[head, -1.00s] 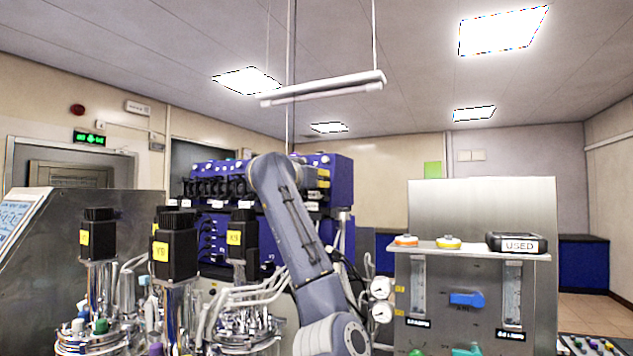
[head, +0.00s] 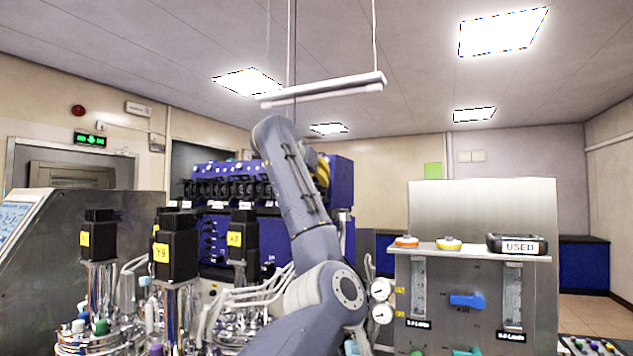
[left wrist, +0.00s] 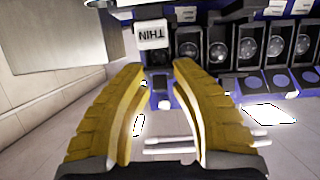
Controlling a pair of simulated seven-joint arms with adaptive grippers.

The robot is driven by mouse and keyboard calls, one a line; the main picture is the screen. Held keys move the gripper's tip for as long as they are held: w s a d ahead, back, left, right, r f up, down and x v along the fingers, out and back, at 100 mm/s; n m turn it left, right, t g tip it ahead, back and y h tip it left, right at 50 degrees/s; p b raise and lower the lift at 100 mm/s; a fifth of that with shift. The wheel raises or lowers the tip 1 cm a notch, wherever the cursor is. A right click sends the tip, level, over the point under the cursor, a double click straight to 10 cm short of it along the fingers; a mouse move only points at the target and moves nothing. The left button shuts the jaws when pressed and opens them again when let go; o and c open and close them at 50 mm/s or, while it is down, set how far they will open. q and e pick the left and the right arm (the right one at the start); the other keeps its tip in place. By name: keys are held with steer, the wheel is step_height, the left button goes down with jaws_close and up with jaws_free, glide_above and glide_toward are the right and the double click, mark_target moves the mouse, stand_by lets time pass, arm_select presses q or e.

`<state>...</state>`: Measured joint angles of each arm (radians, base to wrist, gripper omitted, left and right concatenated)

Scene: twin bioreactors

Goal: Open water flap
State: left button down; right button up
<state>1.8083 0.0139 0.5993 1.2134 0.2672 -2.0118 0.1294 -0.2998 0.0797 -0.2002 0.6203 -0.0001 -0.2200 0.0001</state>
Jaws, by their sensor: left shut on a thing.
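The blue pump unit (head: 336,178) stands behind the metal vessels, with a row of dark round-faced pump heads along its top. My left gripper (left wrist: 159,78) has yellow fingers on both sides of a small part just below that block. It is shut on this part, whose shape is mostly hidden; I cannot tell for sure that it is the water flap. In the head view its yellow fingers (head: 322,171) show partly behind my arm. My right gripper is not in view.
Several steel vessels with black motors (head: 176,248) and tubing stand at the front left. A grey gas panel (head: 484,205) with flow tubes and a blue valve (head: 467,301) stands right of my arm. A black tray labelled USED (head: 520,244) sits on its shelf.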

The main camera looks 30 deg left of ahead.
arm_select(q)
steer(key=shift+r+g, duration=0.3)
steer(key=shift+g, duration=1)
steer(key=shift+w+r+g+h, duration=0.1)
steer(key=shift+g+h, duration=0.2)
steer(key=shift+g, duration=0.6)
steer(key=c, duration=1.4)
jaws_free()
steer(key=v, duration=1.2)
